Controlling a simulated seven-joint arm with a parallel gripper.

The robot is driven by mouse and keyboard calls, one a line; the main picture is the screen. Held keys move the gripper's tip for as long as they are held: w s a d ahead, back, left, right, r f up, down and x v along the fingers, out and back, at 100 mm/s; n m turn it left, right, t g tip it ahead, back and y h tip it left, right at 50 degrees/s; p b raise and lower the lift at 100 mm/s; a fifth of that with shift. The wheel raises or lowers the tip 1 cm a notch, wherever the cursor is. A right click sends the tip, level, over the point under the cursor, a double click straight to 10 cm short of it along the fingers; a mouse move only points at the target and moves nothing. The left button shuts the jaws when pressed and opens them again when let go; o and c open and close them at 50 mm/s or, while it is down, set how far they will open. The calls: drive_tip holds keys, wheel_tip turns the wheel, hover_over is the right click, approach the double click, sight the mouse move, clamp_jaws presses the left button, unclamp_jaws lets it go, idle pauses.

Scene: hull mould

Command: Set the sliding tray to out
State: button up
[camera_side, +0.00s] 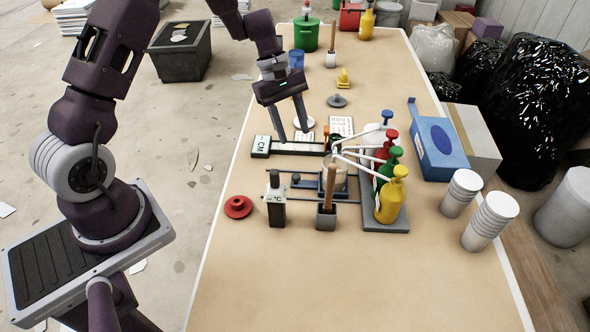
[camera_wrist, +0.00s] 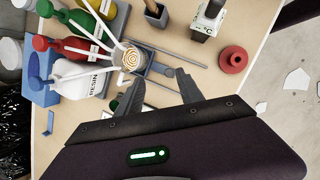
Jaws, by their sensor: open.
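The sliding tray (camera_side: 323,186) is a small blue-grey plate on two thin dark rails, at their right end in the side view, under the pump nozzles. A pale cup (camera_side: 338,181) stands on it. In the wrist view the tray (camera_wrist: 160,70) shows beside the cup (camera_wrist: 133,59), which has a spiral of amber and white inside. My gripper (camera_side: 294,136) is open and empty, pointing down behind the rails in the side view, apart from the tray. In the wrist view its fingers (camera_wrist: 161,76) are spread, with the rails beyond them.
Several pump bottles (camera_side: 391,195) stand right of the tray. A grey block with a wooden handle (camera_side: 326,216) and a black °C device (camera_side: 276,205) stand in front of the rails. A red disc (camera_side: 238,206) lies left. The table's front is clear.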

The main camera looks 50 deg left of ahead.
sight(296, 175)
drive_tip(key=f+n, duration=0.1)
drive_tip(key=f, duration=0.8)
drive_tip(key=f+n, duration=0.1)
drive_tip(key=f, duration=0.4)
drive_tip(key=shift+w+d+f+n+h, duration=0.1)
drive_tip(key=shift+d+f+n+h, duration=0.1)
drive_tip(key=shift+f+n+h, duration=0.1)
drive_tip(key=shift+r, duration=0.1)
clamp_jaws()
idle(0.4)
